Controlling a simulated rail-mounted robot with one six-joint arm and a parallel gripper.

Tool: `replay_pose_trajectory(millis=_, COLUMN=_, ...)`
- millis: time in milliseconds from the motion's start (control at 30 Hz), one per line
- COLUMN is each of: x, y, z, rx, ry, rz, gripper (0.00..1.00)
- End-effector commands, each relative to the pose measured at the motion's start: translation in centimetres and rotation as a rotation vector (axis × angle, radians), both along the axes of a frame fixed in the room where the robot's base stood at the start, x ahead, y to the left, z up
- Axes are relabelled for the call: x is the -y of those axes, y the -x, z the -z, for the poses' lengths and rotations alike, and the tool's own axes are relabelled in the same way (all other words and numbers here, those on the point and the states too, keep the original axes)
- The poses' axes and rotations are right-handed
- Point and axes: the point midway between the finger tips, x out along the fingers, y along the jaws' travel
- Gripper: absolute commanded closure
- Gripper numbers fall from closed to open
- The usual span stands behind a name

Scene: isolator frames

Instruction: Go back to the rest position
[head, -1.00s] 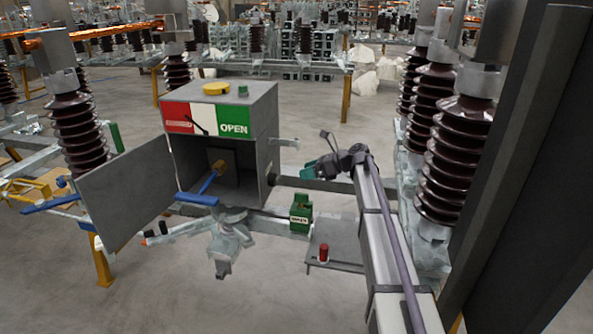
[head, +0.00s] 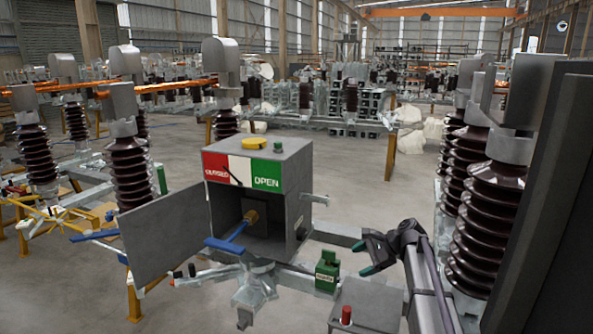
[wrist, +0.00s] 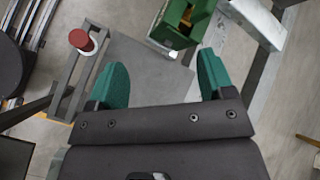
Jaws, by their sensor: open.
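My gripper (head: 363,258) is in the right half of the head view, right of the grey isolator box (head: 292,220). Its jaws point left and stand apart, with nothing between them. In the wrist view my gripper (wrist: 162,78) shows two teal fingertips spread wide over a grey plate. The box's door (head: 165,235) hangs open to the left. A blue handle (head: 226,244) on a yellow hub sits at the box's opening.
A green lock-like block (head: 327,270) stands between box and gripper; it also shows in the wrist view (wrist: 183,22). A red knob (head: 346,315) stands on a grey plate below my gripper. Brown insulators (head: 490,220) rise close on the right.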

Motion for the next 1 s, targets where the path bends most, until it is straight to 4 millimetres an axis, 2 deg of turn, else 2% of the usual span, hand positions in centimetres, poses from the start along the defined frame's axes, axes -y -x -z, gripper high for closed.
replay_pose_trajectory(millis=33, x=-0.7, y=4.0, z=1.0, rx=0.072, ry=0.108, rz=-0.113, gripper=0.25)
replay_pose_trajectory(millis=67, x=-1.0, y=6.3, z=1.8, rx=0.122, ry=0.190, rz=-0.204, gripper=0.25)
replay_pose_trajectory(millis=167, x=-1.5, y=15.1, z=4.1, rx=0.259, ry=0.466, rz=-0.565, gripper=0.25)
replay_pose_trajectory(millis=200, x=-1.5, y=18.8, z=4.7, rx=0.293, ry=0.566, rz=-0.720, gripper=0.25)
replay_pose_trajectory(millis=300, x=-1.4, y=26.6, z=5.5, rx=0.312, ry=0.749, rz=-1.022, gripper=0.25)
replay_pose_trajectory(millis=400, x=-1.8, y=31.1, z=5.6, rx=0.281, ry=0.837, rz=-1.123, gripper=0.25)
replay_pose_trajectory(millis=467, x=-2.6, y=32.1, z=5.6, rx=0.287, ry=0.841, rz=-1.142, gripper=0.25)
replay_pose_trajectory(millis=567, x=-3.4, y=31.6, z=5.6, rx=0.296, ry=0.838, rz=-1.159, gripper=0.25)
replay_pose_trajectory(millis=1000, x=-3.4, y=31.4, z=5.6, rx=0.296, ry=0.836, rz=-1.154, gripper=0.25)
